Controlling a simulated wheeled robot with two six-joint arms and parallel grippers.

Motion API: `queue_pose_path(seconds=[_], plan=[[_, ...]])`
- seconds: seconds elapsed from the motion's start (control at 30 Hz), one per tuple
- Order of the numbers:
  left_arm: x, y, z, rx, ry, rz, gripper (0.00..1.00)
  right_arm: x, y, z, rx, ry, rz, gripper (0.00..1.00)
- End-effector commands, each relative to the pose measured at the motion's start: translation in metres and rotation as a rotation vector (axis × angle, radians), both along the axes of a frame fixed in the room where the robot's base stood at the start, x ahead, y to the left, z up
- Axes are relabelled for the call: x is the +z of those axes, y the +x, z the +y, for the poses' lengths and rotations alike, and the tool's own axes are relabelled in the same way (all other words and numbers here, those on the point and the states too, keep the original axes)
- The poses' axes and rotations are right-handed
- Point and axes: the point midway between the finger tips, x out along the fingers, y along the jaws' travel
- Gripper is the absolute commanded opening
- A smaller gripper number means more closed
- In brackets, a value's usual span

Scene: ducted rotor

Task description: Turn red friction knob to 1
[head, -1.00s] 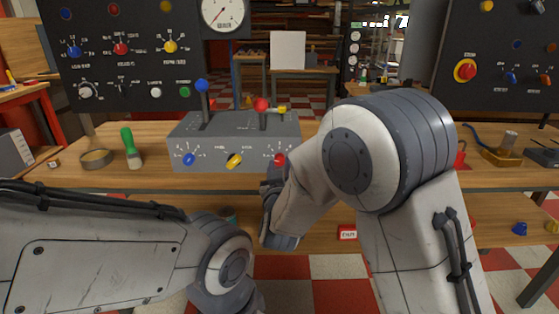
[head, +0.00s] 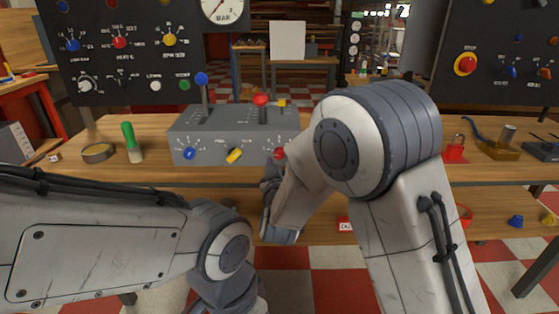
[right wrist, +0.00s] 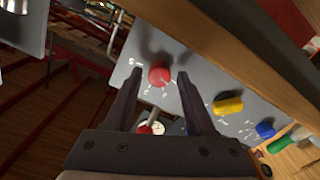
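The red knob (head: 279,153) is on the front face of a grey console (head: 215,153), at the right end of a row with a yellow and a blue knob. In the right wrist view the red knob (right wrist: 159,77) shows between the two fingertips. My right gripper (right wrist: 159,73) is open, one finger to each side of the knob with gaps visible. In the head view my right gripper (head: 272,177) is just below the red knob, partly hidden by my arm. Marks surround the knob, but I cannot read its setting. My left gripper is out of view; only its arm shows.
The yellow knob (head: 234,155) and blue knob (head: 190,154) are on the same face. Levers with blue (head: 201,79) and red (head: 261,100) balls rise from the console top. The wooden bench (head: 330,173) edge lies below. A green-handled brush (head: 131,141) stands left.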

Motion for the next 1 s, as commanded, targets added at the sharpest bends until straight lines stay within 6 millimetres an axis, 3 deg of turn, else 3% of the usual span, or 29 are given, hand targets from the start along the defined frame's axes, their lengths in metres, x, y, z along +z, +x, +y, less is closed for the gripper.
queue_pose_path(seconds=[0.43, 0.8, 1.0], plan=[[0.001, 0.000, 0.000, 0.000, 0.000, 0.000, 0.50, 0.001, -0.008, 0.001, 0.001, 0.002, -0.002, 0.67], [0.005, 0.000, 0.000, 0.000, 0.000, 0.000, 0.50, 0.001, -0.078, 0.001, 0.004, 0.002, 0.000, 0.67], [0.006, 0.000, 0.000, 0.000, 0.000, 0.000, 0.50, 0.001, -0.101, 0.001, 0.003, 0.002, -0.001, 0.67]])
